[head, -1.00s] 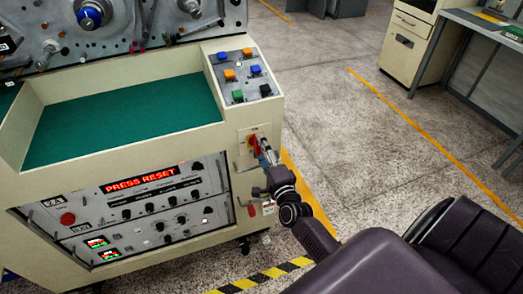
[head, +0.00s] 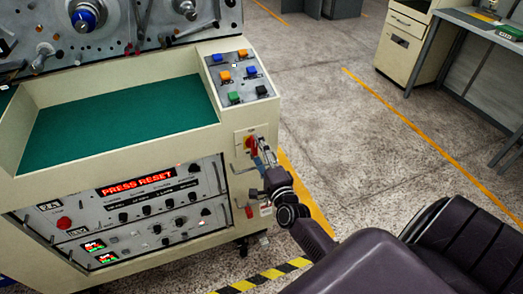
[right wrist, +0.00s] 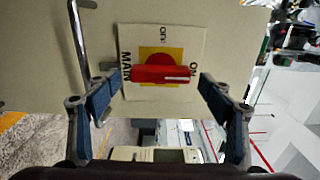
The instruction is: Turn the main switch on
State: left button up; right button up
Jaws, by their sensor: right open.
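The main switch has a red handle (head: 250,143) on a yellow square, on the right part of the machine's cream front. In the right wrist view the red handle (right wrist: 162,74) lies level across the picture, over a yellow square on a white plate (right wrist: 190,37) with "MAIN" and "ON" lettering. My right gripper (head: 260,154) is at the switch. It is open, with one blue-padded finger beyond each end of the handle in the right wrist view (right wrist: 160,82). No grip on the handle shows. My left gripper is out of view.
A display (head: 136,183) reads "PRESS RESET". A sloped button panel (head: 239,79) sits above the switch. A bent metal door handle (right wrist: 81,45) is near the left finger in the wrist view. A small red part (head: 249,212) is below the switch. Floor to the right is open.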

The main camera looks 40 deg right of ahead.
jog(key=v, duration=1.2)
jog(key=shift+w, duration=0.1)
jog(key=s+a+f+n+g+y, duration=0.1)
jog(key=s+a+f+n+g, duration=0.2)
jog(key=f, duration=0.7)
jog(key=s+a+f+n+g+y, duration=0.25)
jog(key=s+f+n, duration=0.2)
jog(key=f, duration=0.55)
jog(key=s+a+f+n+g+y, duration=0.1)
jog(key=s+a+f+n+g, duration=0.2)
jog(key=f, duration=0.7)
jog(key=s+a+f+n+g, duration=0.1)
jog(key=s+f+n, duration=0.3)
jog(key=s, duration=0.5)
jog(key=s+a+f+n+g, duration=0.1)
jog(key=s+f+n+g, duration=0.3)
jog(key=s+f, duration=0.3)
jog(key=s+a+f+n+g, duration=0.1)
jog(key=s+f+n+g, duration=0.2)
jog(key=s, duration=1)
notch_tip(320, 180, down, 4)
jog(key=shift+r+n, duration=0.25)
jog(key=shift+n, duration=0.7)
jog(key=shift+h, duration=0.25)
